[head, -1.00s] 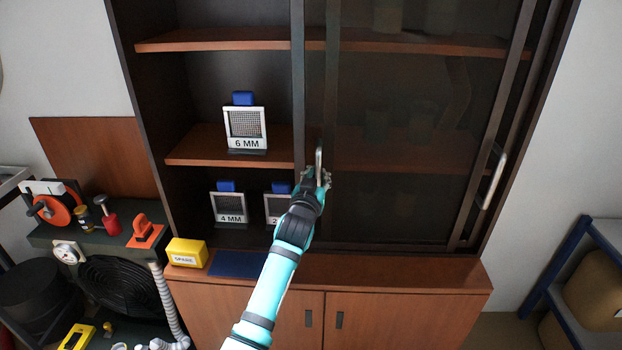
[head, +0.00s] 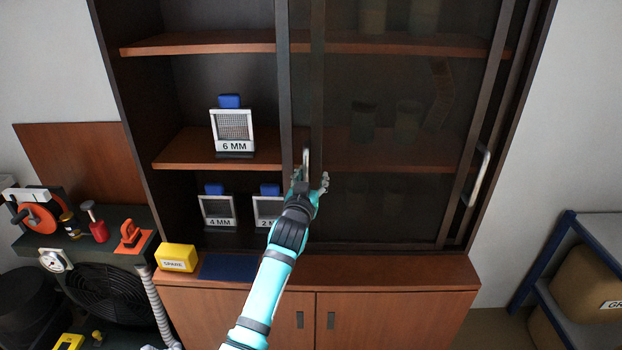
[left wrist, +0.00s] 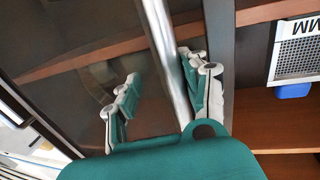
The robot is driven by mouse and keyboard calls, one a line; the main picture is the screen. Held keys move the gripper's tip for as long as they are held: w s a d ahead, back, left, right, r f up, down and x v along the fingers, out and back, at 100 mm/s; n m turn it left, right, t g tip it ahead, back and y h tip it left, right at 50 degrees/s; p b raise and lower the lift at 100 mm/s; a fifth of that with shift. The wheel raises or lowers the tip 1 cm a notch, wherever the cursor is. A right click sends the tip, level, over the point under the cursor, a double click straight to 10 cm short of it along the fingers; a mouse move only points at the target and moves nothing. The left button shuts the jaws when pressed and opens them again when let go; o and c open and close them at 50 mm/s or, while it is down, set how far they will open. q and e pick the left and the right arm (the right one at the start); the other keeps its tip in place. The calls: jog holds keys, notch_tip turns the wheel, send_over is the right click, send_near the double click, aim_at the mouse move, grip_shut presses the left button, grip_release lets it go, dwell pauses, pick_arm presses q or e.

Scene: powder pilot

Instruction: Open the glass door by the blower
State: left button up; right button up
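The tall dark cabinet has sliding glass doors. Its left bay stands uncovered, and the glass panels (head: 400,190) overlap over the right part. An upright metal handle (head: 306,158) is on the upright frame bordering the uncovered bay; it also shows in the left wrist view (left wrist: 165,45). My left gripper (head: 310,182) is at this handle, its fingers spread. In the left wrist view the handle bar runs between the fingers (left wrist: 158,90), close to the right one and apart from the left one. The blower (head: 108,290) is at the lower left. My right gripper is out of view.
In the open bay are sieves labelled 6 MM (head: 233,130), 4 MM (head: 217,210) and one partly hidden. A yellow SPARE box (head: 177,257) sits on the ledge. A second handle (head: 477,175) is further right. A blue-framed rack (head: 545,260) stands at the right.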

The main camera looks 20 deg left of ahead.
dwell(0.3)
pick_arm(q)
jog(key=s, duration=1.2)
jog(key=shift+d, duration=0.2)
